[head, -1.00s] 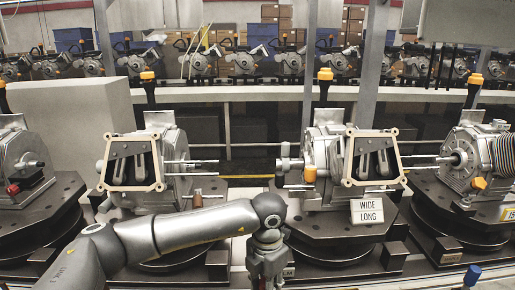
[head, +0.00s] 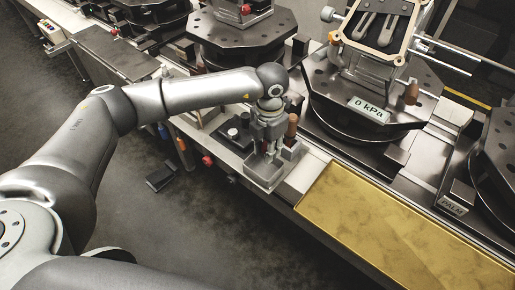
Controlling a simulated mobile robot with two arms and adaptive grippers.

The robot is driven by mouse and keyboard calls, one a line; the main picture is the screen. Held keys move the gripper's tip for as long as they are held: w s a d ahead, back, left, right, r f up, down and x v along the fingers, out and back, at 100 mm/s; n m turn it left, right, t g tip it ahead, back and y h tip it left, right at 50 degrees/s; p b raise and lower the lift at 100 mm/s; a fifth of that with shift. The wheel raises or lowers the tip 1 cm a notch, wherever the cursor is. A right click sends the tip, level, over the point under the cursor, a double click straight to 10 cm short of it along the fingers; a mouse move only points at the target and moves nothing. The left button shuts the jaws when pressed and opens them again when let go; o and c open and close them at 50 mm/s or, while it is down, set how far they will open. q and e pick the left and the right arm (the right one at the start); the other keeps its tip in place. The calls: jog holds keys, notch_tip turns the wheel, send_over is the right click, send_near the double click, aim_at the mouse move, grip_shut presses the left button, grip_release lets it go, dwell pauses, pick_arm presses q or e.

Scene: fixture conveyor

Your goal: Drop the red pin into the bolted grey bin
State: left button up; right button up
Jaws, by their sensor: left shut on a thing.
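My left gripper (head: 267,150) points down over the small grey bin (head: 264,178) at the near edge of the conveyor line. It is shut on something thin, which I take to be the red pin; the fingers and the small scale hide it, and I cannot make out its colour. The fingertips are at or just above the bin's opening; I cannot tell whether they are inside. My right gripper is not in view.
A brown peg (head: 292,126) stands close to the right of the gripper. A brass-coloured plate (head: 385,232) lies to the right. Dark fixture turntables (head: 345,115) stand behind.

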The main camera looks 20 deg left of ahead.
pick_arm(q)
jog(key=shift+s+a+f, duration=0.1)
jog(key=shift+a+f, duration=0.3)
jog(key=shift+f, duration=0.4)
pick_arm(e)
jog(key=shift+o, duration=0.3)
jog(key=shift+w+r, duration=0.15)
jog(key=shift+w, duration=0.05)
pick_arm(q)
notch_tip(320, 180, down, 4)
jog(key=shift+r+p, duration=0.15)
jog(key=shift+p, duration=0.15)
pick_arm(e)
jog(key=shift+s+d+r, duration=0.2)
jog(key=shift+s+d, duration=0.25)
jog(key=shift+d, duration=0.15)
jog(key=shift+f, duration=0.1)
pick_arm(q)
jog(key=shift+f+b, duration=0.35)
jog(key=shift+b, duration=0.05)
jog(key=shift+f, duration=0.3)
jog(key=o, duration=1)
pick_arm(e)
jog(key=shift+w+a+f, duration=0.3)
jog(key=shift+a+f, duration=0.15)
